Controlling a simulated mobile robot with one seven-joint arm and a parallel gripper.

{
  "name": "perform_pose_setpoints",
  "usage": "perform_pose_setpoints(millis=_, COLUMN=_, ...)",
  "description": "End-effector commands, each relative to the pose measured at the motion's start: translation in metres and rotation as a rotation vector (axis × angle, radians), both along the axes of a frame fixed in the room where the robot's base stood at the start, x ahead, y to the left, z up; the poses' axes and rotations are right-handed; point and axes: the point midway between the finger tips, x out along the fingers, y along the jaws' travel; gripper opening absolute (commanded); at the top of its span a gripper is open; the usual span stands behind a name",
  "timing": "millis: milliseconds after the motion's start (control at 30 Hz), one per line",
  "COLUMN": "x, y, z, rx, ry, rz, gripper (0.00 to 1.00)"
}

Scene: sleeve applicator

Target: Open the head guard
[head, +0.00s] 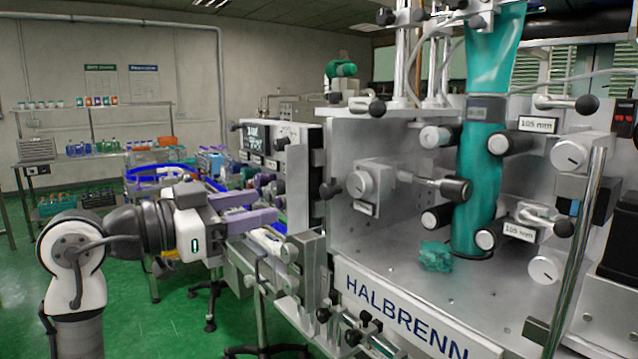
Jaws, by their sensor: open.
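The machine with the HALBRENN plate (405,320) fills the right half of the head view. A long upright steel bar (580,240) stands at its front right, in front of the head area; it looks like a guard handle or edge, but I cannot tell for sure. I make out no clear guard panel, so I cannot tell whether the guard is open or shut. My gripper (262,207) is at left of the machine, with purple fingers apart and nothing seen between them. It is well away from the steel bar.
A teal sleeve (483,150) runs down through rollers inside the machine. A crumpled teal piece (436,256) lies on its metal deck. Knobs and brackets (305,255) stick out near my gripper. Shelves (100,140) stand at the back left. Green floor is free at lower left.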

Motion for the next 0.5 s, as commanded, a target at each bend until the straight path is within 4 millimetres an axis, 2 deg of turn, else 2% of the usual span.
perform_pose_setpoints(millis=500, x=0.058, y=-0.08, z=0.003, rx=-0.002, ry=-0.001, rz=0.002, gripper=0.45)
